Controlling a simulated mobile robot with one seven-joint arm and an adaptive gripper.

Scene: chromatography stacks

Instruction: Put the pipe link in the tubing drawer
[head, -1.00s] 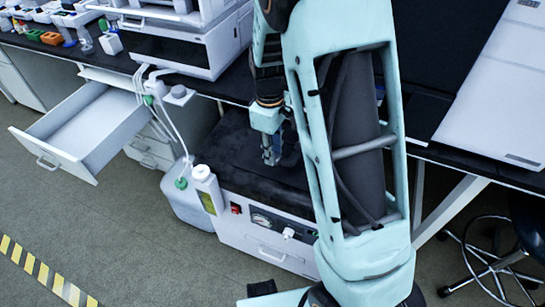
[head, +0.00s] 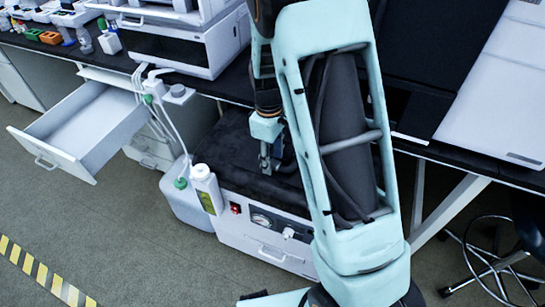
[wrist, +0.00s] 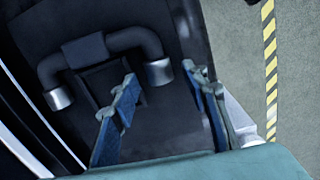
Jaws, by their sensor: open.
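The pipe link (wrist: 86,51) shows in the wrist view as a dark U-shaped tube with a block in its middle and silver ends. It lies on a dark surface. My gripper (head: 268,157) is over the black top of the low white unit. In the wrist view its blue fingers (wrist: 163,92) are apart with nothing held between them, and the pipe link is up and left of them. A white drawer (head: 85,128) stands pulled out and looks empty, left of my gripper.
A white bottle (head: 206,188) and a large jug (head: 183,205) stand between the drawer and the low unit (head: 262,240). Thin tubes hang beside the drawer. The bench above carries a white instrument stack (head: 180,45). The floor at the left is clear.

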